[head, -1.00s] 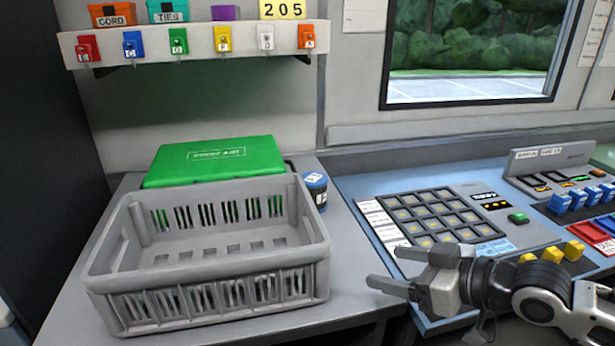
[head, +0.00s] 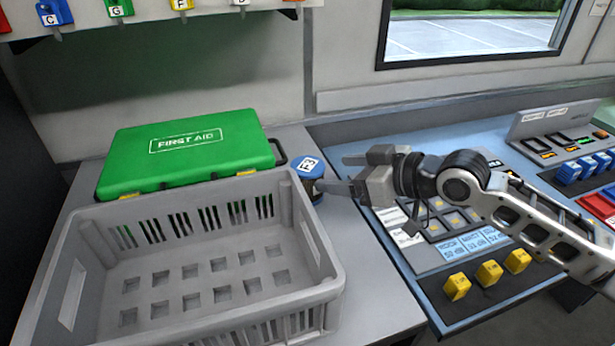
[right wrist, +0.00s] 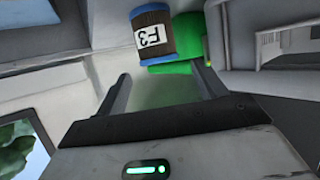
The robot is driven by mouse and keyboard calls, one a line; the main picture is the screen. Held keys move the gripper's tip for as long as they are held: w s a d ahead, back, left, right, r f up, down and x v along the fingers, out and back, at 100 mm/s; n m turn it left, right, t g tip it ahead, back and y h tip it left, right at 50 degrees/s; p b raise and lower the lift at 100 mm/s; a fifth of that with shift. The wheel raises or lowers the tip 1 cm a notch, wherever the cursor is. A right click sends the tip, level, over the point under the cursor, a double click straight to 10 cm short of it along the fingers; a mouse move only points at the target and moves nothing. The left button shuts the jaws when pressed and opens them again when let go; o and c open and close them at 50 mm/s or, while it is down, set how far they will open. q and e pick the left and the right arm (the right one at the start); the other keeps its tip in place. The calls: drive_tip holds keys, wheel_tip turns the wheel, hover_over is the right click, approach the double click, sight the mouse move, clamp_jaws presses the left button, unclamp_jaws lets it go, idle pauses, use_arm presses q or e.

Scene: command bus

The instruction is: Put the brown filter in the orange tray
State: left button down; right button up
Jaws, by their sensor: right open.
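The brown filter (head: 309,172) is a small cylinder with blue ends and a white F3 label. I make out no orange tray. My left gripper is not in view.
A grey slatted crate (head: 318,262), empty, fills the front left counter. A green first aid case (head: 190,152) lies behind it. A console with yellow knobs (head: 489,273), a button grid and red bins (head: 598,206) is at right. Key hooks hang above.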

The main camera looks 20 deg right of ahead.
sight(320, 171)
drive_tip(key=x, duration=0.3)
drive_tip(key=shift+w+a, duration=0.15)
drive_tip(key=shift+w, duration=0.05)
drive_tip(key=shift+d+f+p+x, duration=0.1)
drive_tip(key=shift+f+p+x, duration=0.05)
drive_tip(key=shift+x, duration=0.75)
drive_tip(key=shift+d+f+p+x, duration=0.1)
drive_tip(key=shift+f+p+x, duration=0.1)
drive_tip(key=shift+x, duration=0.7)
drive_tip(key=shift+d+f+p+x, duration=0.1)
drive_tip(key=shift+f+x, duration=0.05)
drive_tip(key=shift+x, duration=0.8)
drive_tip(key=shift+s, duration=0.15)
drive_tip(key=c, duration=0.9)
drive_tip(key=shift+o, duration=0.2)
